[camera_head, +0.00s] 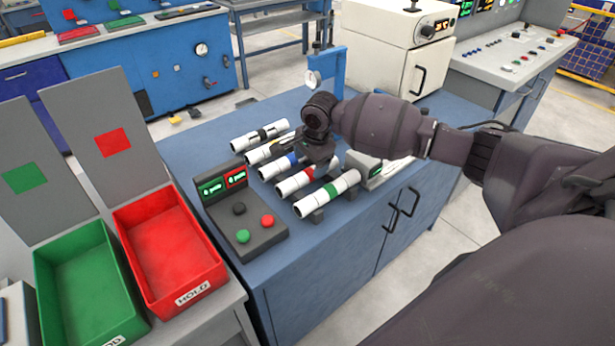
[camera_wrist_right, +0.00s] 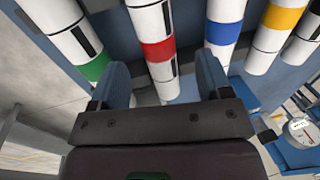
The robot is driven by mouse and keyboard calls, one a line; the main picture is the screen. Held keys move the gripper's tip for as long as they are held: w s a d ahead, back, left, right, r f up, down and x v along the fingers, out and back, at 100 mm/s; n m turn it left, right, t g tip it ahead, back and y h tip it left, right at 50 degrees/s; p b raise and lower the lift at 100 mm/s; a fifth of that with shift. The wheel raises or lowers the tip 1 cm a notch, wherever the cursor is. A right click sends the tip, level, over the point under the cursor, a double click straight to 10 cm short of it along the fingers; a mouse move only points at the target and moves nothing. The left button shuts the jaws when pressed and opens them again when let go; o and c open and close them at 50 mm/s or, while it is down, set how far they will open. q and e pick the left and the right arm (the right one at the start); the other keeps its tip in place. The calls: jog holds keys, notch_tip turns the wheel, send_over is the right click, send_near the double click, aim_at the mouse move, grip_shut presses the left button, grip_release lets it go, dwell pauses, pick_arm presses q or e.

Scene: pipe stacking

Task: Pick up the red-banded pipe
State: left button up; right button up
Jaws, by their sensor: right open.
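The red-banded pipe (camera_head: 289,187) is a white tube lying in a row of banded pipes on the blue cabinet in the head view. Its red band also shows in the right wrist view (camera_wrist_right: 158,50). My right gripper (camera_wrist_right: 162,68) is open, with one finger on each side of the red-banded pipe; I cannot tell whether they touch it. In the head view my right gripper (camera_head: 318,152) is over the row and hides part of this pipe. My left gripper is not in view.
The green-banded pipe (camera_head: 338,189) and blue-banded pipe (camera_head: 274,169) lie close on either side. Yellow-banded and black-banded pipes (camera_head: 243,144) lie beyond. A button box (camera_head: 245,222) sits at the row's left. Green (camera_head: 95,320) and red (camera_head: 185,225) bins stand further left.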

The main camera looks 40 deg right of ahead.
aim_at(310, 171)
jog(key=shift+f, duration=0.2)
jog(key=f, duration=0.1)
jog(key=f+b, duration=0.1)
jog(key=f, duration=0.2)
jog(key=shift+w+d+f, duration=0.1)
jog(key=shift+w, duration=0.15)
jog(key=shift+w+f, duration=0.1)
jog(key=shift+f, duration=0.2)
jog(key=shift+r, duration=0.1)
jog(key=c, duration=1)
